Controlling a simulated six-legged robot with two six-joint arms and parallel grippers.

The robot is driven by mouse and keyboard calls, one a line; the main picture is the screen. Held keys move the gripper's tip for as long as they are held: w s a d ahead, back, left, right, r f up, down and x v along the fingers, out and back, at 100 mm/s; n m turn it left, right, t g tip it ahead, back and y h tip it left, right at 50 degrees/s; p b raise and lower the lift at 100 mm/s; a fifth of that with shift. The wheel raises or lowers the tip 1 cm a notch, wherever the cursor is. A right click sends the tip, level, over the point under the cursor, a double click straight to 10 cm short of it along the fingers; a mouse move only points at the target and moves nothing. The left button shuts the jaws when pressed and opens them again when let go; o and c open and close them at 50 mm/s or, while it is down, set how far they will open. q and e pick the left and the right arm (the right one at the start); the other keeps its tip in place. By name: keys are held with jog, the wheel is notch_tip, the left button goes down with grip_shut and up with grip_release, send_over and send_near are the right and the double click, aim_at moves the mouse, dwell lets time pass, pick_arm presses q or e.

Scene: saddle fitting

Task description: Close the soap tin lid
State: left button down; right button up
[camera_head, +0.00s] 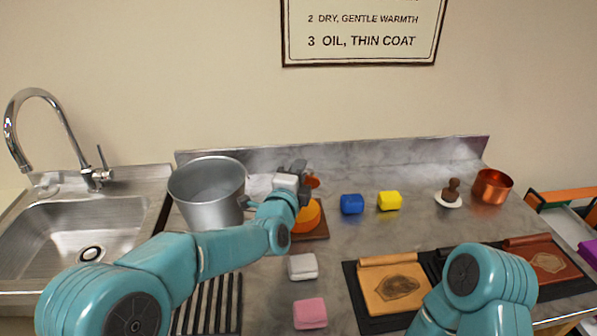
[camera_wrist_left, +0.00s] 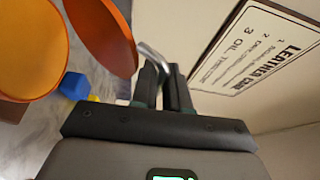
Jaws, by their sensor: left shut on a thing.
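The orange soap tin (camera_head: 306,219) stands on a brown board behind the left arm in the head view, partly hidden by my wrist. Its inside shows as a round orange face in the left wrist view (camera_wrist_left: 25,45). The reddish-orange lid (camera_wrist_left: 103,32) is raised and tilted beside the tin, standing open; it shows small in the head view (camera_head: 312,182). My left gripper (camera_head: 298,168) is shut on the lid's thin metal handle (camera_wrist_left: 152,58), which lies between the fingers (camera_wrist_left: 163,80). My right gripper is out of view; only its arm shows at the lower right.
A grey pot (camera_head: 208,190) stands left of the gripper, near the sink (camera_head: 60,232). Blue (camera_head: 352,204) and yellow (camera_head: 389,201) blocks lie to the right. White (camera_head: 302,267) and pink (camera_head: 310,313) blocks lie in front. A copper pot (camera_head: 491,187) stands far right.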

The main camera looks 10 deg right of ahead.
pick_arm(q)
jog(key=shift+f, duration=0.1)
jog(key=c, duration=1.5)
grip_release()
jog(key=shift+a, duration=0.1)
jog(key=b+v, duration=0.3)
jog(key=v, duration=1.3)
jog(key=shift+s+a, duration=0.1)
jog(key=shift+s, duration=0.05)
